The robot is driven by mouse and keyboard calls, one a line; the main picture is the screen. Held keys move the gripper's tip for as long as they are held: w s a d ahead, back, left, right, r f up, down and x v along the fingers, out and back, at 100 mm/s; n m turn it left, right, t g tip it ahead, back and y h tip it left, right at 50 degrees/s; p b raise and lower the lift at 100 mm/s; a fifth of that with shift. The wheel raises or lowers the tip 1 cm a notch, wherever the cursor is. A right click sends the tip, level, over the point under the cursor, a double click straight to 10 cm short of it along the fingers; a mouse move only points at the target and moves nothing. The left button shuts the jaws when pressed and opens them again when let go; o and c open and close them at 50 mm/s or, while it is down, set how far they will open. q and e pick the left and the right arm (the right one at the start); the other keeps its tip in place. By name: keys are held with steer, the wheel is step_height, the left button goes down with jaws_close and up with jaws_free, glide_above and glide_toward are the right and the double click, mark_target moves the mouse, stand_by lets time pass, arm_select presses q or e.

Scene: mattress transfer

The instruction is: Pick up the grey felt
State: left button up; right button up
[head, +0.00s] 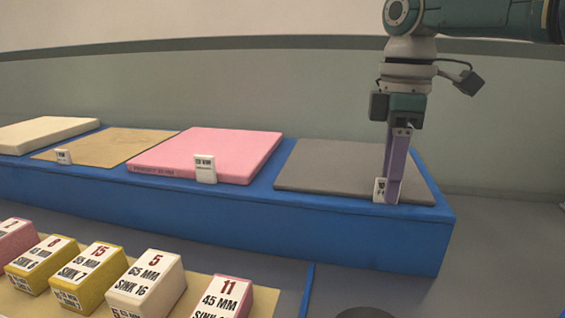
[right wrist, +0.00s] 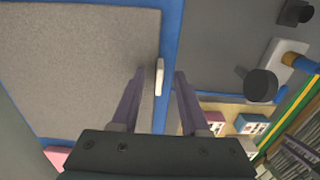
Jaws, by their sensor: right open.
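The grey felt (head: 345,165) is a thin flat sheet lying at the right end of the long blue bench (head: 330,218). It also fills the left of the right wrist view (right wrist: 80,65). My right gripper (head: 393,200) points down over the felt's front right edge. In the right wrist view its two purple fingers (right wrist: 160,75) are apart, with a small white label card (right wrist: 159,77) standing at the felt's edge between or just beyond their tips. I cannot tell whether they touch the felt.
A pink slab (head: 225,150), a thin tan sheet (head: 105,145) and a cream slab (head: 45,133) lie farther left on the bench, some with label cards. Several numbered foam blocks (head: 148,284) stand on a tan surface in front.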

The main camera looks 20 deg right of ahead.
steer(key=shift+f, duration=0.2)
jaws_close()
stand_by(0.6)
